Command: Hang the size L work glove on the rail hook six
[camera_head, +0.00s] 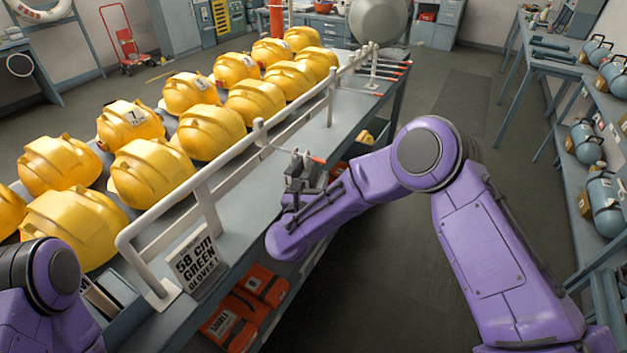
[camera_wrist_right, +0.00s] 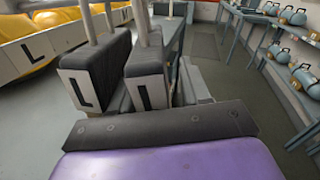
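No size L work glove can be made out in either view. My right gripper (camera_head: 303,170) is beside the white rail (camera_head: 240,163), on its aisle side, near an orange-tipped piece. In the right wrist view its two dark fingers (camera_wrist_right: 122,75) stand apart with a gap between them, and I see nothing held there. Each finger has a white plate with a black mark. Orange-tipped hooks (camera_head: 392,66) stick out at the rail's far end; I cannot read which is six. My left arm shows only at the lower left, and its gripper is out of view.
Yellow helmets (camera_head: 150,172) stand in rows behind the rail. A sign (camera_head: 196,263) reads "58 cm green gloves". Orange packs (camera_head: 233,318) lie on a shelf below. Racks with blue-grey cylinders (camera_head: 604,205) stand at the right. The aisle floor is clear.

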